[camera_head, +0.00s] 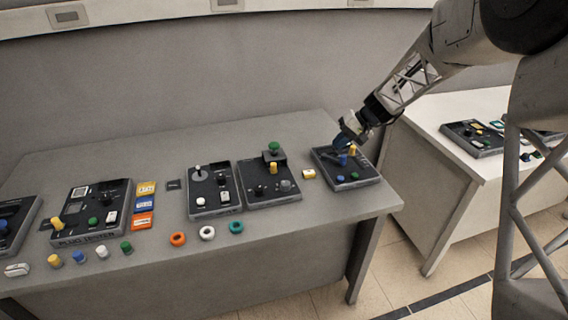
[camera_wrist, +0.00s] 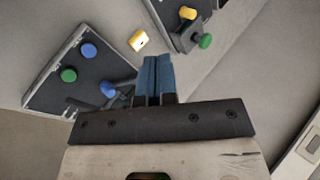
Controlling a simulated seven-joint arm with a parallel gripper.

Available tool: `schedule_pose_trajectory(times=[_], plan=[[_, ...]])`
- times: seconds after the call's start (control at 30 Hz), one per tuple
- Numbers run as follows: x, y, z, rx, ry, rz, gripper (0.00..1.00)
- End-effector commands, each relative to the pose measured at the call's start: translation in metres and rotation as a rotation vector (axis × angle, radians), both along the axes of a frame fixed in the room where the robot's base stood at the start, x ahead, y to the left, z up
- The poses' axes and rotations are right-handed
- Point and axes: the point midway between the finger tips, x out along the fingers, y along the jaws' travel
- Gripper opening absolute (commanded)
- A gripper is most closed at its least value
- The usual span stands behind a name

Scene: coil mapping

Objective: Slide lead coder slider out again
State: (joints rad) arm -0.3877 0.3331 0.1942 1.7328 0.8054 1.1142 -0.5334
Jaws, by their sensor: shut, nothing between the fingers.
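My gripper (camera_head: 342,142) is over the back of the dark panel (camera_head: 362,183) at the right end of the grey desk. Its blue fingers (camera_wrist: 154,62) are shut together and empty in the wrist view. The panel (camera_wrist: 42,100) lies left of the fingers there, with a green knob (camera_wrist: 68,75), a blue knob (camera_wrist: 88,50) and another blue piece (camera_wrist: 107,88) beside a dark bar. I cannot read a label, so I cannot tell which part is the lead coder slider. The gripper hides part of the panel in the head view.
A yellow block (camera_head: 308,174) lies left of the panel. Two more panels (camera_head: 213,190) (camera_head: 270,180) stand farther left, one with a raised green knob (camera_head: 274,147). Coloured rings (camera_head: 207,233) lie near the front edge. A white table (camera_head: 440,175) stands right, beyond a gap.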

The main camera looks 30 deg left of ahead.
Motion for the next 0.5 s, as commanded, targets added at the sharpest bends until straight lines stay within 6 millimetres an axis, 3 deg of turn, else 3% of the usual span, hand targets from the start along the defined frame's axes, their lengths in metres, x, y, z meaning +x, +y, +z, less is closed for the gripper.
schedule_pose_trajectory(times=[0.2,0.5], plan=[[0.019,0.05,-0.039,0.055,0.029,0.034,0.0],[0.031,0.087,-0.068,0.101,0.049,0.056,0.0]])
